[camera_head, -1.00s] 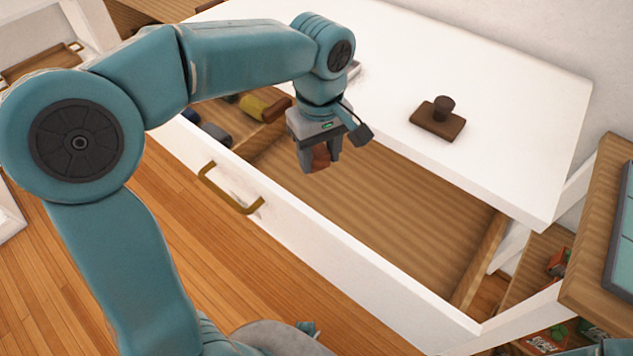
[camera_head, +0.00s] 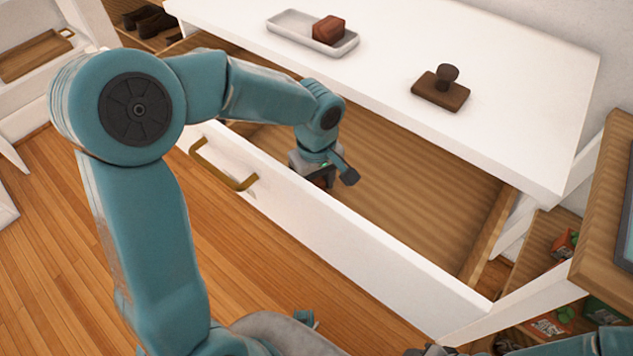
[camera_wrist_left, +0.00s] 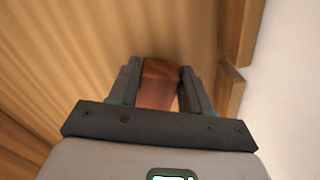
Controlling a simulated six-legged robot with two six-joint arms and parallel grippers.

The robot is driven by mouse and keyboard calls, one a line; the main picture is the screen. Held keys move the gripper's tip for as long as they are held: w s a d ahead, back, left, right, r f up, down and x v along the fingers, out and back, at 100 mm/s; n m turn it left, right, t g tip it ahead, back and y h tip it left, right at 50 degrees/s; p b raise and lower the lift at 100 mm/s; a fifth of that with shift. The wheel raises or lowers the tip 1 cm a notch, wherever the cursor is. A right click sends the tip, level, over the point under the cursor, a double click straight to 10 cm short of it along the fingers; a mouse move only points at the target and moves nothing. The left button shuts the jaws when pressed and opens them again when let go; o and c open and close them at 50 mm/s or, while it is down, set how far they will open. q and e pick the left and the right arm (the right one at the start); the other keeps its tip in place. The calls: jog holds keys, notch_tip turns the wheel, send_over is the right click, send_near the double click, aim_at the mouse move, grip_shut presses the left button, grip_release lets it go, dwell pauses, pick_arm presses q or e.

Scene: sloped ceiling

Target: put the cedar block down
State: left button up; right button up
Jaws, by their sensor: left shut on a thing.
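The cedar block, reddish-brown wood, shows between my left fingers in the left wrist view (camera_wrist_left: 160,84). My left gripper (camera_wrist_left: 158,88) is shut on it. In the head view my left gripper (camera_head: 318,182) reaches down inside the open drawer, just behind its white front panel (camera_head: 300,222). The panel hides the fingertips and most of the block there. I cannot tell whether the block touches the wooden drawer floor (camera_head: 410,205). My right gripper's fingers do not show.
The white top above the drawer carries a pale tray (camera_head: 285,27) with a reddish-brown block (camera_head: 328,30) and a dark stamp-like thing (camera_head: 440,90). The drawer floor right of my gripper is clear. A brass handle (camera_head: 222,168) is on the drawer front.

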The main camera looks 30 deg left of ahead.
aim_at(316, 183)
pick_arm(q)
jog(key=shift+f, duration=0.1)
jog(key=o, duration=1)
jog(key=shift+o, duration=0.2)
jog(key=shift+r, duration=0.25)
notch_tip(316, 183, up, 12)
jog(key=p, duration=0.3)
jog(key=shift+f, duration=0.1)
